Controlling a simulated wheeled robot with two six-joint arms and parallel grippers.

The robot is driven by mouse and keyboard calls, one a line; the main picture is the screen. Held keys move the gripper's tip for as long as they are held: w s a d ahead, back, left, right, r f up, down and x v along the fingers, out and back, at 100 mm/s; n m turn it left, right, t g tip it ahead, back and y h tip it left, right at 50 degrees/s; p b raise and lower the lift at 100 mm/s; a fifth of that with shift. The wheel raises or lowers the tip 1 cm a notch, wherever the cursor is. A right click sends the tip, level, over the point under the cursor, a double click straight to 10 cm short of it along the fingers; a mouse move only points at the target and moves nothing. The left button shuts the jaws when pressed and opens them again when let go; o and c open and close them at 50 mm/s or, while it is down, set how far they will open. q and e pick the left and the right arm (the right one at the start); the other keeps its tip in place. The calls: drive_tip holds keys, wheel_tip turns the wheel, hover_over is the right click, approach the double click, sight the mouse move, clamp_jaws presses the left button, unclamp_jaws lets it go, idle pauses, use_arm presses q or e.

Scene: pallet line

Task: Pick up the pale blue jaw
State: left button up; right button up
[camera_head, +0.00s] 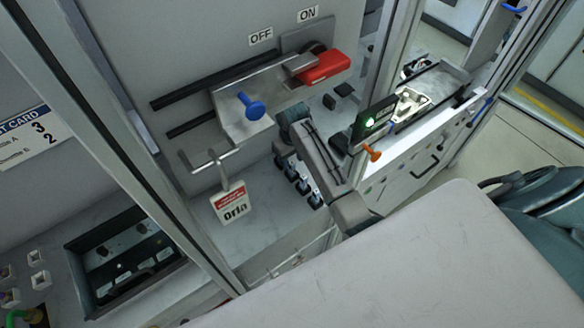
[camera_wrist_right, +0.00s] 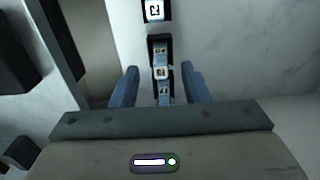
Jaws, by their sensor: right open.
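Several small dark blocks with pale blue, marked faces stand in a row on the grey shelf (camera_head: 262,228); one shows in the head view (camera_head: 303,187). I cannot tell which of them is the pale blue jaw. In the right wrist view the nearer blocks (camera_wrist_right: 160,72) stand close together, and another block (camera_wrist_right: 158,12) stands apart beyond them. My right gripper (camera_head: 284,155) is beside the far end of the row. Its blue fingers, seen in the right wrist view (camera_wrist_right: 160,72), are open, with the nearer blocks showing between them. My left gripper is out of view.
A red handle (camera_head: 325,68), a bracket with a blue knob (camera_head: 251,106) and a hanging tag (camera_head: 231,203) are on the wall above the shelf. A black tray (camera_head: 120,265) is at lower left. Upright frame posts (camera_head: 130,150) stand on both sides.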

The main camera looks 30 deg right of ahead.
sight(292, 163)
wheel_tip(292, 163, down, 3)
drive_tip(key=shift+f+p, duration=0.2)
drive_tip(key=shift+p, duration=0.7)
drive_tip(key=shift+f, duration=0.65)
drive_tip(key=shift+c, duration=0.9)
drive_tip(key=c, duration=0.7)
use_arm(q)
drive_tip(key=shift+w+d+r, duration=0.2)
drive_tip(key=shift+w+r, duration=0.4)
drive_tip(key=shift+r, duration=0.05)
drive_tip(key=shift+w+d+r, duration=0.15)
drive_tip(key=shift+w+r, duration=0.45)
use_arm(e)
clamp_jaws()
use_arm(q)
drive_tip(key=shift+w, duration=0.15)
